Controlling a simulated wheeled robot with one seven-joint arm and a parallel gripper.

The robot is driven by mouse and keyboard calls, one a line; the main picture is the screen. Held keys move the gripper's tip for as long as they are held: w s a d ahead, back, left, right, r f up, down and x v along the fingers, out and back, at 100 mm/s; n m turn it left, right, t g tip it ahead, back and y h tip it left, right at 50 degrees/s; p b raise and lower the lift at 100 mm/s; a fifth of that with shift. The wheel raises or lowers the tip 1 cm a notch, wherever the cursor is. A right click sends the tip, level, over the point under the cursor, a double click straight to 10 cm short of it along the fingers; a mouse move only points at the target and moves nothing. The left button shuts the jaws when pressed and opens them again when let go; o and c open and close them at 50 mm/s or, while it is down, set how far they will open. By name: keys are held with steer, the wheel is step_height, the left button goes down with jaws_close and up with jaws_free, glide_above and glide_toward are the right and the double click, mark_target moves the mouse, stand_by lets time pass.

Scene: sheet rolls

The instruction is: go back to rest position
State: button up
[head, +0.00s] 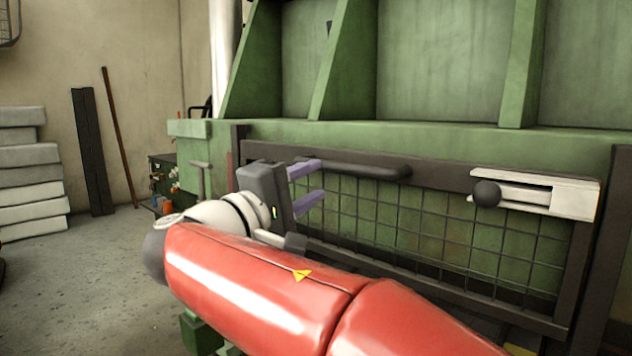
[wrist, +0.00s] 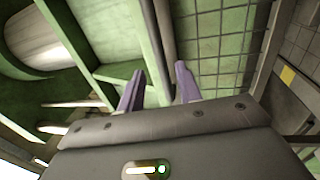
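My gripper (head: 308,185) shows in the head view at the end of my red and white arm, in front of the green machine and its mesh guard (head: 420,225). Its two purple fingers stand apart with nothing between them. They point toward the guard near the left end of a dark horizontal handle bar (head: 355,169). I cannot tell whether a finger touches the bar. In the wrist view the purple fingers (wrist: 158,85) are also apart and empty, with the mesh and green frame beyond.
A white latch plate with a black knob (head: 487,193) sits at the guard's upper right. Stacked grey slabs (head: 28,175) stand at the left by the wall. A dark post (head: 93,150) and a brown pole (head: 120,140) lean there. The floor (head: 95,275) at left is clear.

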steer(key=s+d+f+m+g+y, duration=0.1)
steer(key=s+d+f+g+y, duration=0.2)
steer(key=d+f, duration=0.55)
steer(key=s+d+f+m+g+y, duration=0.1)
steer(key=s+d+f+m+g, duration=0.15)
steer(key=d+f+g, duration=0.55)
steer(key=s+d+f+m+y, duration=0.2)
steer(key=s+f+m+y, duration=0.1)
steer(key=s+f, duration=0.4)
steer(key=s+d+f+m+y, duration=0.1)
steer(key=s+f+m+y, duration=0.3)
steer(key=s+f, duration=0.4)
steer(key=shift+d+f+t+y, duration=0.3)
steer(key=shift+d+f+y, duration=0.05)
steer(key=shift+f+y, duration=0.35)
steer(key=shift+o, duration=0.6)
